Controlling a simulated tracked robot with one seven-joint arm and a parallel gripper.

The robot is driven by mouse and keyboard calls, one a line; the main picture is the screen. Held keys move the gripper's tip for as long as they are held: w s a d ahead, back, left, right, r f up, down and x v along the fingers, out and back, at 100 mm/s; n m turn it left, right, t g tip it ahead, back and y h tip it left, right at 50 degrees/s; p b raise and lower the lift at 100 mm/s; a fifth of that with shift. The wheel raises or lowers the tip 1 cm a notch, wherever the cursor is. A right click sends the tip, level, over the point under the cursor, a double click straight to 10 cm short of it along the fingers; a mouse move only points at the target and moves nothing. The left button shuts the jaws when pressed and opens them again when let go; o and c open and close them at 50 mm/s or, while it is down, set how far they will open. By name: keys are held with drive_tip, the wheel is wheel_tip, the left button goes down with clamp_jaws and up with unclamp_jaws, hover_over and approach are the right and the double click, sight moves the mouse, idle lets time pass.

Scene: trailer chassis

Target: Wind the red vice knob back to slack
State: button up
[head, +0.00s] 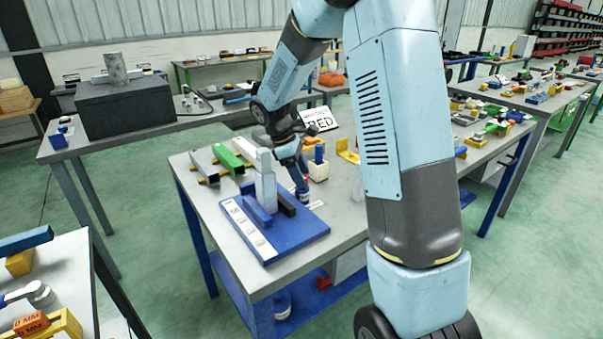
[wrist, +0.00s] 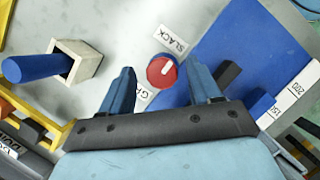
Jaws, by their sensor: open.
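The red knob (wrist: 161,72) shows in the wrist view, round, with a short white mark pointing up and to the right. A SLACK label (wrist: 172,39) lies just above it. A second label (wrist: 143,95), partly hidden by a finger, lies below left. My gripper (wrist: 162,70) is open, with one blue finger on each side of the knob and gaps between. I cannot tell its height above the knob. In the head view my gripper (head: 302,187) points down at the bench beside the blue vice base (head: 300,232); the knob is not clear there.
The blue base also shows in the wrist view (wrist: 235,45), close to the right finger. A pale square holder with a blue rod (wrist: 35,67) stands to the left. A yellow frame (wrist: 40,125) lies lower left. A sign (head: 318,120) stands behind on the bench.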

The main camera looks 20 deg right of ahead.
drive_tip(key=shift+a+r, duration=0.1)
drive_tip(key=v, duration=1.3)
drive_tip(key=shift+r, duration=0.25)
drive_tip(key=shift+w, duration=0.1)
drive_tip(key=s+d+r+m+t+y, duration=0.1)
drive_tip(key=s+d+r+m+t, duration=0.2)
drive_tip(key=s, duration=0.5)
drive_tip(key=s+d+r+m+t+y, duration=0.1)
drive_tip(key=s+r+m, duration=0.35)
drive_tip(key=s, duration=0.45)
drive_tip(key=s+d+m+t+y, duration=0.1)
drive_tip(key=s+m, duration=0.4)
drive_tip(key=s, duration=0.8)
drive_tip(key=t+y, duration=0.1)
drive_tip(key=t, duration=0.1)
drive_tip(key=shift+s+d+f+t, duration=0.25)
drive_tip(key=shift+s+f+t, duration=0.05)
drive_tip(key=shift+s+f, duration=0.1)
